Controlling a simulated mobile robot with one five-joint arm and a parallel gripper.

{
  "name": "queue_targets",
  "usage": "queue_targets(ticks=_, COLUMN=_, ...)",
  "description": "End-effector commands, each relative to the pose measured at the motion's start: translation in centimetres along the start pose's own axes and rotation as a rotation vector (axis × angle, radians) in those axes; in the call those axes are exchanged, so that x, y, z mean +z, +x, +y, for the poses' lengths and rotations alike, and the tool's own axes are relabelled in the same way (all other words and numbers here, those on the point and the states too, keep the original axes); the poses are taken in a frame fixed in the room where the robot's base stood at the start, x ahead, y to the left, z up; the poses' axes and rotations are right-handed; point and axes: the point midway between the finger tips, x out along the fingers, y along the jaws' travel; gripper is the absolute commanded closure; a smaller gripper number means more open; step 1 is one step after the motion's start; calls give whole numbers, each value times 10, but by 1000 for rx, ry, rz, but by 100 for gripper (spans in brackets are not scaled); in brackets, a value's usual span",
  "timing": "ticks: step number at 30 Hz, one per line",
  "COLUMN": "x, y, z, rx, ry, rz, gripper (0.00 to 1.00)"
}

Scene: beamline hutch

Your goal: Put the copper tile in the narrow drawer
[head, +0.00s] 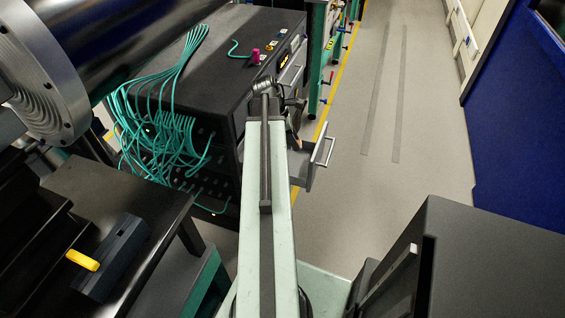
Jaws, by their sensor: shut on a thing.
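My gripper (293,118) is at the far end of my arm, small and dark, and partly hidden by the arm. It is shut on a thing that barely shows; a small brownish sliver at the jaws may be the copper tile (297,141). An open drawer (310,168) with a silver bar handle sticks out to the right from the black cabinet. My gripper is over or just beyond its left part; the height between them cannot be told. The arm hides much of the drawer's inside.
The black cabinet (190,60) carries a magenta object (256,56) and several small coloured items on top, with green cables (165,125) on its near side. A yellow-handled object (82,260) lies at lower left. The grey floor (400,180) to the right is clear.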

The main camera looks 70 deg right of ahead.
Motion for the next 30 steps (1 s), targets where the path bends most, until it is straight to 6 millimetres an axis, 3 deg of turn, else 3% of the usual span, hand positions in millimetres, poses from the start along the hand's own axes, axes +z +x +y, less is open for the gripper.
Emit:
queue_targets(ticks=1, x=-6, y=15, z=0, rx=0, ry=1, rz=0, gripper=100)
queue_targets(ticks=7, x=-22, y=53, z=0, rx=-1, ry=1, rz=0, gripper=100)
queue_targets(ticks=13, x=-22, y=54, z=0, rx=-1, ry=2, rz=0, gripper=100)
queue_targets(ticks=21, x=-37, y=91, z=0, rx=-1, ry=3, rz=0, gripper=100)
queue_targets(ticks=30, x=-35, y=88, z=0, rx=-1, ry=3, rz=0, gripper=100)
